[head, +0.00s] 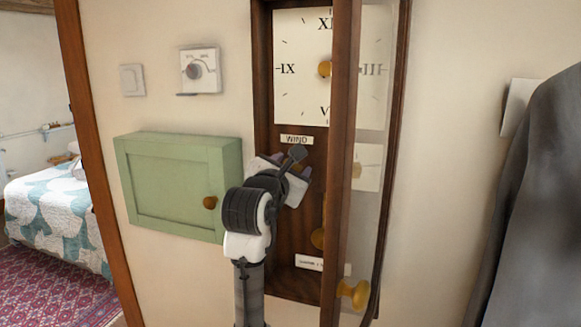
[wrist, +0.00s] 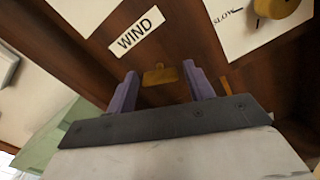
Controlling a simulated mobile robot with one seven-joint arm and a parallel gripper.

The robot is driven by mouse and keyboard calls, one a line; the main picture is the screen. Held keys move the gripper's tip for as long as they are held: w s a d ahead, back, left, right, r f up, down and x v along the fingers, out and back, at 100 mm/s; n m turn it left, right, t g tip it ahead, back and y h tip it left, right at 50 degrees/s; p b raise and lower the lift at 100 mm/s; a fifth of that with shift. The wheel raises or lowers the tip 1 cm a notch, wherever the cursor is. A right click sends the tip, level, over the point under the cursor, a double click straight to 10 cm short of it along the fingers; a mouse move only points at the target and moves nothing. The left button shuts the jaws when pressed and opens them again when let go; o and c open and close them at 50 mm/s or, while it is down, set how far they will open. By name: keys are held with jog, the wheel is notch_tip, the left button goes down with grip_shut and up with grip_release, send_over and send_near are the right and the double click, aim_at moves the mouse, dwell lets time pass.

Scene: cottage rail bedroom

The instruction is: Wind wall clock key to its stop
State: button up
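The wall clock (head: 263,80) is a tall dark wood case with a cream dial (head: 300,45) with Roman numerals. Its glazed door (head: 340,200) stands open, edge toward me. A WIND label (head: 297,140) sits below the dial and also shows in the wrist view (wrist: 136,32). Just below that label is the small brass winding key (wrist: 160,75). My gripper (wrist: 161,84) is open, with one purple finger on each side of the key and visible gaps between. I cannot tell how deep the key sits between the fingers. In the head view my gripper (head: 283,168) hides the key.
A plate marked SLOW (wrist: 240,25) with a brass knob (wrist: 275,8) is right of the key. The door's brass knob (head: 353,293) sticks out low. A green wall cabinet (head: 175,185) is close on the left. A dark garment (head: 535,200) hangs at the right.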

jog(key=c, duration=0.8)
